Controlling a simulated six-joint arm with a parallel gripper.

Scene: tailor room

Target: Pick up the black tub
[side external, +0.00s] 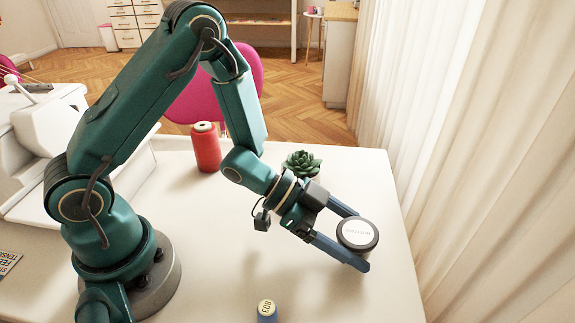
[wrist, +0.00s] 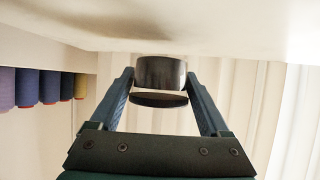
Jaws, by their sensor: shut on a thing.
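The black tub (side external: 357,235) is a short round pot with a black rim and a pale printed label on its lid. It sits between the fingertips of my gripper (side external: 355,240), near the right side of the white table in the side view. In the wrist view the tub (wrist: 161,73) is dark and held between the two blue fingers of my gripper (wrist: 161,82), one on each side. The tub appears to be held above the tabletop, but the gap is hard to judge. The fingers hide part of its side.
On the white table (side external: 215,240), a red thread spool (side external: 206,148) and a green succulent (side external: 301,164) stand behind my gripper. A blue spool (side external: 267,311) marked 803 stands at the front edge of the picture. Pale curtains (side external: 470,130) hang at the right.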

